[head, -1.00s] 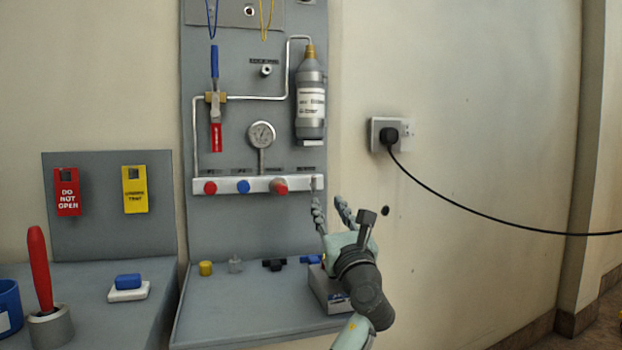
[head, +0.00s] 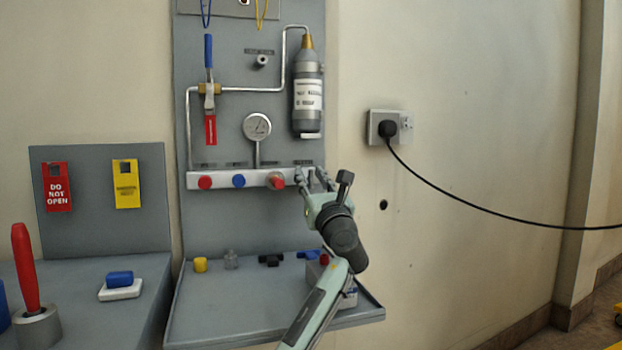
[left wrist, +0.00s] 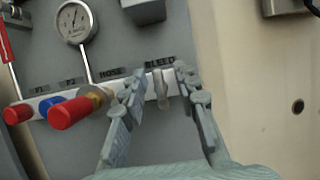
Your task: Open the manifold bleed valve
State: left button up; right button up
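The white manifold bar (head: 222,181) runs across the lower part of the grey panel, with red and blue knobs on it. In the left wrist view, a small pale metal bleed valve handle (left wrist: 161,90) sits at the bar's right end, under the BLEED label (left wrist: 160,62). My left gripper (head: 311,176) is at that end of the bar and hides the valve in the head view. In the left wrist view its fingers (left wrist: 160,80) are open, one on each side of the handle; I cannot tell if they touch it. My right gripper is not in view.
A red hose knob with a brass collar (left wrist: 75,110) is close to the left of the fingers. A gauge (head: 257,126) and a grey cylinder (head: 307,95) are above. A shelf (head: 225,310) with small caps is below. A plugged-in black cable (head: 470,213) hangs at right.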

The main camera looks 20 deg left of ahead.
pick_arm(q)
jog(key=shift+c, duration=0.5)
grip_shut()
